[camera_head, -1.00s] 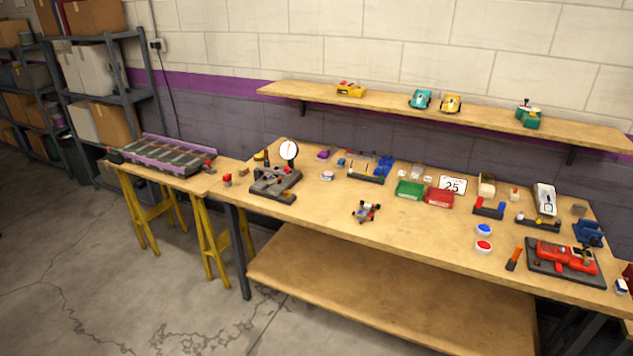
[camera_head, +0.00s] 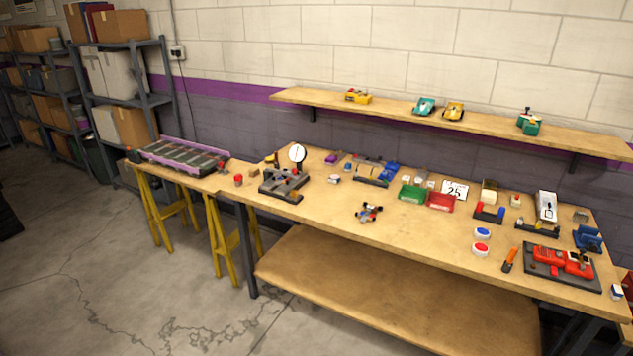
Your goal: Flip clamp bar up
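I cannot make out a clamp bar for certain at this distance. A dark grey fixture (camera_head: 284,184) with small upright parts sits at the left end of the long workbench, with a round white dial (camera_head: 297,153) standing at its back. A red device (camera_head: 562,262) on a dark base plate (camera_head: 590,283) sits near the right front of the bench. A blue vise-like tool (camera_head: 587,239) stands behind it. The position of any bar on these is too small to tell. My gripper is not in view.
The wooden workbench (camera_head: 400,235) has a small car chassis (camera_head: 369,213), bins, and red and blue round tubs. A slot track piece (camera_head: 180,157) lies on a yellow-legged trestle table at left. A wall shelf (camera_head: 390,113) hangs above. The concrete floor (camera_head: 120,270) in front is clear.

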